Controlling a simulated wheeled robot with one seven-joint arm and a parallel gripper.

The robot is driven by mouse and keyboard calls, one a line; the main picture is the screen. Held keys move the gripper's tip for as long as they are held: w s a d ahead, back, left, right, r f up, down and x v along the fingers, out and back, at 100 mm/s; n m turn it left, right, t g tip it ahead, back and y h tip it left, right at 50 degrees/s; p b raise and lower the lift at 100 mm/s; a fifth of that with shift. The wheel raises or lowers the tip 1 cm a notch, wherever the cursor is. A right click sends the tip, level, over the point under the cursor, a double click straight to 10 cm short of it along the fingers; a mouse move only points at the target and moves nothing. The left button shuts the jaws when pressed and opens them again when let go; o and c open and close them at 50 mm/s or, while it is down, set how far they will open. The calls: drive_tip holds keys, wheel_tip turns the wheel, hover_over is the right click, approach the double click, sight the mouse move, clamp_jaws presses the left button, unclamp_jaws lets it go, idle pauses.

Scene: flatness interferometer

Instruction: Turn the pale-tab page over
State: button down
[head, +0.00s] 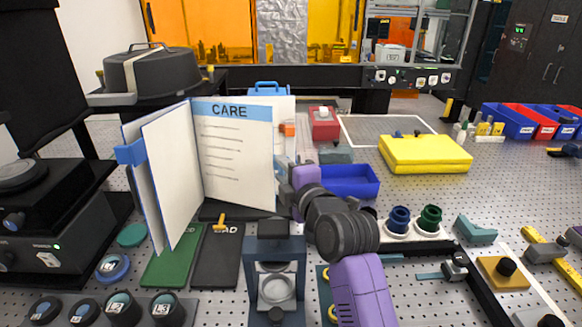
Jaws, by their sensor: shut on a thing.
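An open booklet stands upright on the table, with a page headed CARE (234,150) facing me on its right side. A white page (172,170) is fanned out on the left, and a blue tab (130,152) sticks out at the left edge. Another white sheet shows behind the CARE page, with an orange tab (288,129) at its right edge. I cannot make out a pale tab. My gripper (284,173) is at the right edge of the CARE page, shut on a page edge; its fingertips are small and partly hidden.
A blue bin (350,181) stands just right of my gripper, and a yellow case (425,153) lies farther right. Lens holders crowd the front left.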

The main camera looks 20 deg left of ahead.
drive_tip(key=shift+s+a+f, duration=0.1)
drive_tip(key=shift+s+a, duration=0.25)
drive_tip(key=shift+a, duration=0.1)
drive_tip(key=c, duration=1.1)
unclamp_jaws()
drive_tip(key=shift+w+d, duration=0.1)
drive_tip(key=shift+w, duration=0.05)
drive_tip(key=shift+d, duration=0.1)
drive_tip(key=shift+d, duration=0.2)
drive_tip(key=b+v, duration=0.1)
drive_tip(key=v, duration=0.6)
drive_tip(key=shift+s, duration=0.3)
